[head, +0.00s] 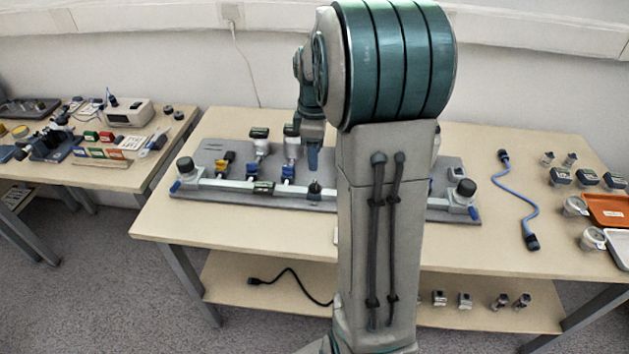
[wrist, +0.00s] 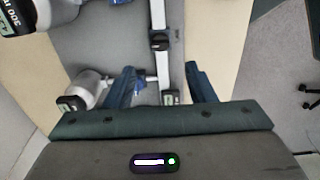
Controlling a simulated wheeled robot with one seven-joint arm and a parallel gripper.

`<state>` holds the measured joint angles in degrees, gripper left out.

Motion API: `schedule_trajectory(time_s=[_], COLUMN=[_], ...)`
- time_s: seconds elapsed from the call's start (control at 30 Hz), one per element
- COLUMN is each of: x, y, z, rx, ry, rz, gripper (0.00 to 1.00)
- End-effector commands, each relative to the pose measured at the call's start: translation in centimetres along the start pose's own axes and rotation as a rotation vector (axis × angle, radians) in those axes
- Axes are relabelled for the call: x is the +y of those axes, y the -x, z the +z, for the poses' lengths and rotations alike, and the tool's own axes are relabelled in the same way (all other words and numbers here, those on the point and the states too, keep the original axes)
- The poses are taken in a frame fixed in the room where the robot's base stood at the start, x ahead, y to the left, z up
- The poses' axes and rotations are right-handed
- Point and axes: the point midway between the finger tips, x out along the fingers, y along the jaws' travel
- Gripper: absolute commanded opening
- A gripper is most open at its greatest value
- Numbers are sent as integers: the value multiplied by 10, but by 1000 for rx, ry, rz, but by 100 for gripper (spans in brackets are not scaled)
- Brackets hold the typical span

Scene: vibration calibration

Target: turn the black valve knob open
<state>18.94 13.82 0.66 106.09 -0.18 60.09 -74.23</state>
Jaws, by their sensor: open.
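A small black knob (head: 314,188) stands on the pale rail in the middle of the grey panel (head: 225,196). A black knob on the rail also shows in the wrist view (wrist: 158,40), ahead of the fingertips. Larger black knobs sit at the rail's left end (head: 185,164) and right end (head: 466,187). Which one is the valve knob is not marked. My gripper (head: 313,160) hangs above and just behind the middle knob. In the wrist view, my gripper (wrist: 158,78) has its fingers spread, with nothing held between them and the rail passing below.
Two gauges (head: 260,140) (head: 291,140) stand behind the rail. A labelled block (head: 262,187) sits on the rail. A blue cable (head: 520,203) lies to the right. My arm covers part of the panel.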

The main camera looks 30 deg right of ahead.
Motion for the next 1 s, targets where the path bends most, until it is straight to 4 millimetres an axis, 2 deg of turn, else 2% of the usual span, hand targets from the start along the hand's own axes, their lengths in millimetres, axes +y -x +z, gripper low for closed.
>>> schedule_trajectory(time_s=[0.03, 0.2, 0.4, 0.6, 0.87, 0.97, 1.0], x=[-1, -1, -1, 0, 0, 0, 0], y=[-15, -51, -80, -92, -92, -92, -92], z=[0, 0, 0, 0, 0, 0, 0], rx=[-1, -2, -1, 0, 0, 0, 0], ry=[0, -1, -1, -1, -1, -1, -1], rz=[-5, -5, -2, 0, 0, 0, 0], gripper=[50, 50, 50, 50, 50, 25, 14])
